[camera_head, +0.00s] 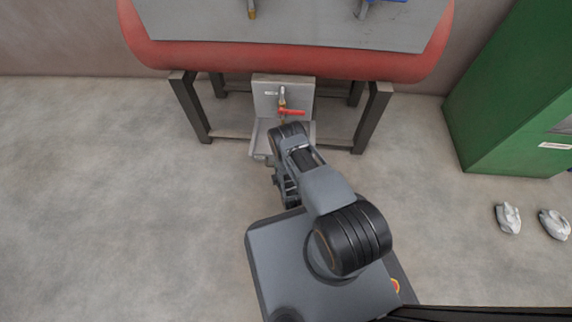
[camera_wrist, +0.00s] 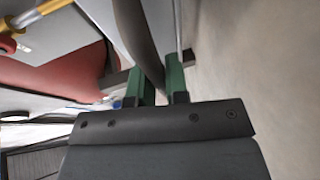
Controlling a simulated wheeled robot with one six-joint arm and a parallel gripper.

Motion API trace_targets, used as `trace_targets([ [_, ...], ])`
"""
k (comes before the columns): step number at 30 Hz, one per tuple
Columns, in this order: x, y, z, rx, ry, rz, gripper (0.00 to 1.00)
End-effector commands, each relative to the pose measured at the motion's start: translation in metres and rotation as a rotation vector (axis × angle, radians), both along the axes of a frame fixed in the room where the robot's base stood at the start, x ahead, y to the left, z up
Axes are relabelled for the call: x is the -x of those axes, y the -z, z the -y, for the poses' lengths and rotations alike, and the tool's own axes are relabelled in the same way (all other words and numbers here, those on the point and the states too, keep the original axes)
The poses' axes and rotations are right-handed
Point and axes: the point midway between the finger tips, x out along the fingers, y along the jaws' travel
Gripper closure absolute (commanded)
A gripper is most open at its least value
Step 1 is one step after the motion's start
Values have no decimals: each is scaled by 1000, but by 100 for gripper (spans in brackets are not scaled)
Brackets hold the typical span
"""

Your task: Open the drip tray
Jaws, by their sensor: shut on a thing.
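The drip tray (camera_head: 257,138) is a light grey box low under the red tank, below a tap with a red lever. My arm covers much of its front and right side. In the wrist view, my gripper (camera_wrist: 162,78) has its two green fingers on either side of a grey curved edge (camera_wrist: 150,45), which looks like part of the tray. The gripper is shut on it. In the head view the fingers are mostly hidden behind my arm. How far the tray stands out is hard to tell.
The red tank (camera_head: 150,50) rests on a dark frame with legs (camera_head: 190,105) on both sides of the tray. The red lever (camera_head: 292,112) is just above my wrist. A green cabinet (camera_head: 510,90) and white shoe-like things (camera_head: 508,217) are at the right. The left floor is clear.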

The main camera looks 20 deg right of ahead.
Motion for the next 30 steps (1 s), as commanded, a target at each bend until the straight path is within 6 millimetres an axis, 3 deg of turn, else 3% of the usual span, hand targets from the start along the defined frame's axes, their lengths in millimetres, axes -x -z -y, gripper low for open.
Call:
trace_targets([
  [11,-2,0,4,-1,3,2,100],
  [12,-2,0,4,-2,2,2,82],
  [18,-2,0,6,0,8,1,63],
  [26,-2,-1,6,0,8,1,61],
  [30,-2,-11,5,-1,7,1,61],
])
